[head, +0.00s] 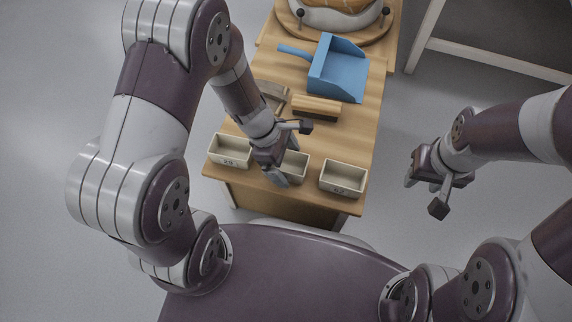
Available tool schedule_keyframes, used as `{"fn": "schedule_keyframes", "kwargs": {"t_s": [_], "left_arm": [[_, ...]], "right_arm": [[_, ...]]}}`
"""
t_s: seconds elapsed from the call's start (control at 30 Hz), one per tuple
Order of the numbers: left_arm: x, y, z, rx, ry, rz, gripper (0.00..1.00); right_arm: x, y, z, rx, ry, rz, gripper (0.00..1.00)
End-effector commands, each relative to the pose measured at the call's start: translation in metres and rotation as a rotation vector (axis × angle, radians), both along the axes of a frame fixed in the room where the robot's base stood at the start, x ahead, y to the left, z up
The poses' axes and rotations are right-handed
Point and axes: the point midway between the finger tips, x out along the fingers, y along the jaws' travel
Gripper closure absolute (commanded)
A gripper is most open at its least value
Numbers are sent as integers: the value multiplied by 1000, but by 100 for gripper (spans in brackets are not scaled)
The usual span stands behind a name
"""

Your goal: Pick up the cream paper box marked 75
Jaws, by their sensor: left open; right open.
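Three cream paper boxes stand in a row along the near edge of the wooden table. The left box (230,151) has a mark on its front that looks like 28. The right box (343,179) has a mark too small to read surely. The middle box (297,167) is partly hidden by my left gripper, and its mark is not visible, so I cannot tell which box is marked 75. My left gripper (290,155) is open, over the middle box; I cannot tell whether it touches it. My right gripper (425,193) is open and empty, off the table's right side.
The table (366,128) also holds a blue dustpan (338,70), a wooden-backed brush (317,107) and, at the far end, a round board (345,33) with a pot in a pale cradle. Another table or frame (490,62) stands at upper right. Floor at right is clear.

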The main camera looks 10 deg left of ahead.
Motion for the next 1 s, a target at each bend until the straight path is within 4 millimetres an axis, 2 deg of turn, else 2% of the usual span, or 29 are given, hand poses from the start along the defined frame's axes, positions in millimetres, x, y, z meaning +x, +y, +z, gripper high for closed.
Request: {"fn": "schedule_keyframes", "kwargs": {"t_s": [0.57, 0.73, 0.77, 1.0], "left_arm": [[0, 0, -5, 0, 0, 0, 6], [0, 0, -5, 0, 1, 0, 58], [0, 0, -5, 0, 0, 0, 61], [0, 0, -4, 0, 0, 0, 62]], "right_arm": [[0, 0, -3, 0, 0, 0, 57], [0, 0, -3, 0, 0, 0, 57], [0, 0, -3, 0, 0, 0, 57], [0, 0, -2, 0, 0, 0, 57]]}}
